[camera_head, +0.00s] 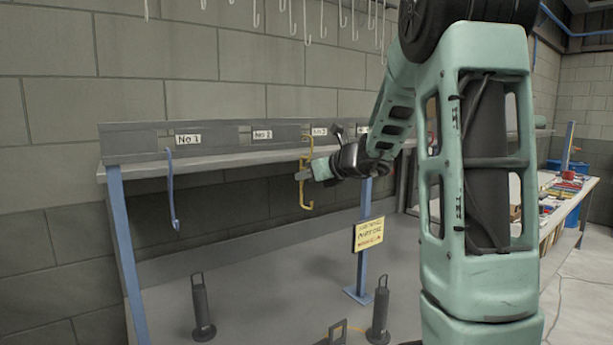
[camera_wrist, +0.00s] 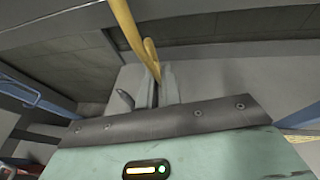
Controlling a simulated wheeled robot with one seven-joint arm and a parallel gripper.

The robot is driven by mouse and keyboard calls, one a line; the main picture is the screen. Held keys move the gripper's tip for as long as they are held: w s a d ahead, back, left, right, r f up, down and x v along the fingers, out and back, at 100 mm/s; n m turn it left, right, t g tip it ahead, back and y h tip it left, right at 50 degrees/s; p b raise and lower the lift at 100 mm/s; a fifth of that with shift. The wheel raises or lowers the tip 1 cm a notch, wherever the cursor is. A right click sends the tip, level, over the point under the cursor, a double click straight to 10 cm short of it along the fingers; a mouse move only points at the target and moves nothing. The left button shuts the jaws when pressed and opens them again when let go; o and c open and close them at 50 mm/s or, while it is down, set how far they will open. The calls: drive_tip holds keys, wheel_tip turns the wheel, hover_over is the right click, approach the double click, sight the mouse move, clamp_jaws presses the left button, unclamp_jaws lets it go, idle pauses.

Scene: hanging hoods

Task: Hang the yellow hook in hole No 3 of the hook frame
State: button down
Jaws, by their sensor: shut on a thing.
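The yellow hook (camera_head: 307,194) is upright in front of the hook frame (camera_head: 220,141), with its curved end down. My gripper (camera_head: 304,174) is shut on its shank; the wrist view shows the hook (camera_wrist: 128,28) running up from between the fingers (camera_wrist: 157,86). The hook's upper end is at the label No 3 (camera_head: 319,131), level with the frame's top rail. I cannot tell whether its tip is in the hole. Holes No 1 (camera_head: 162,142) and No 2 (camera_head: 245,136) show to the left.
A blue hook (camera_head: 172,190) hangs at No 1. Below are dark posts with loops (camera_head: 202,310) and a yellow notice (camera_head: 369,234) on a blue leg. White hooks (camera_head: 307,22) hang above. A cluttered table (camera_head: 565,195) stands at right.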

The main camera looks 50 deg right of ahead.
drive_tip(key=shift+f+b, duration=0.45)
drive_tip(key=shift+b, duration=0.05)
drive_tip(key=c, duration=1.5)
unclamp_jaws()
drive_tip(key=b+v, duration=0.2)
drive_tip(key=v, duration=1.5)
drive_tip(key=shift+s, duration=0.2)
drive_tip(key=shift+r, duration=0.15)
